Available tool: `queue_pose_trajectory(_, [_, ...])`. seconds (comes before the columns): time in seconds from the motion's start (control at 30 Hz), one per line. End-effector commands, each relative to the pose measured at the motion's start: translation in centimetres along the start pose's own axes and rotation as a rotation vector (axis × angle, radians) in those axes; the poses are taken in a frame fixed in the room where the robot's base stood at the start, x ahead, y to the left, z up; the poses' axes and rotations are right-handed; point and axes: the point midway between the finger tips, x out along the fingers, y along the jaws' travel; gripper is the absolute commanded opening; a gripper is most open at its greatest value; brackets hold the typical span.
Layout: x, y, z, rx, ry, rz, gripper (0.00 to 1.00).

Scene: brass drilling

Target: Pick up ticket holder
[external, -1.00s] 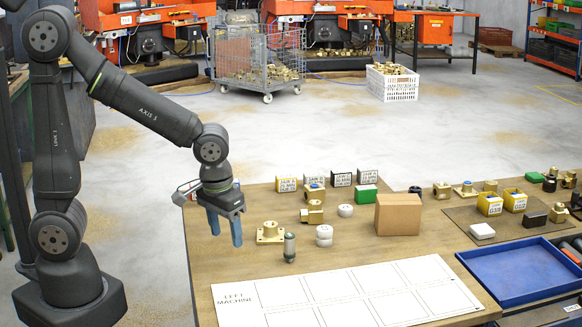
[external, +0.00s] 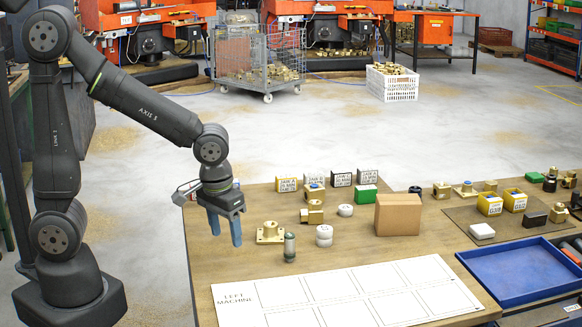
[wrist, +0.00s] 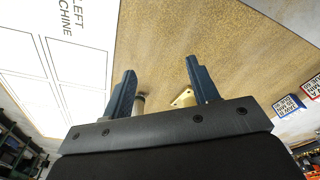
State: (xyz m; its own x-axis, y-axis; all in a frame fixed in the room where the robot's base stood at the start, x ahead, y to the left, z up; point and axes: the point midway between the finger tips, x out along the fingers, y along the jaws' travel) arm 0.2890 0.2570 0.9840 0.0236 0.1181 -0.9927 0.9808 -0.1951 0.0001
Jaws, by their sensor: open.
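No single thing is plainly marked as the ticket holder. My gripper (external: 224,228) is open and empty, pointing down above the table's left end, left of these blocks. In the wrist view its two blue fingers (wrist: 160,72) are apart, and printed blocks (wrist: 288,106) show at the right edge.
A brass flanged fitting (external: 270,233) and a grey-green cylinder (external: 289,247) stand just right of my gripper. White round pieces (external: 324,236), a brown box (external: 398,214) and a green block (external: 366,194) are farther right. The white "LEFT MACHINE" sheet (external: 345,291) lies in front. A blue tray (external: 522,272) is at right.

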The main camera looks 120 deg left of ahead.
Motion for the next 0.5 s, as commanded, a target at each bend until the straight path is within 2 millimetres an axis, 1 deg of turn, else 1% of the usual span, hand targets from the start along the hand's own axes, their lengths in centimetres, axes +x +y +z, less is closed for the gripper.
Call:
queue_pose_trajectory(0.17, [0.0,0.0,-0.1,0.000,0.000,-0.001,0.55])
queue_pose_trajectory(0.27, [-0.1,-0.3,-1.1,0.014,-0.006,-0.012,0.55])
queue_pose_trajectory(0.37, [-0.6,-1.4,-4.0,0.060,-0.025,-0.044,0.55])
queue_pose_trajectory(0.47, [-1.3,-3.8,-8.6,0.138,-0.068,-0.090,0.55])
queue_pose_trajectory(0.5, [-1.6,-5.1,-10.5,0.174,-0.093,-0.109,0.55])
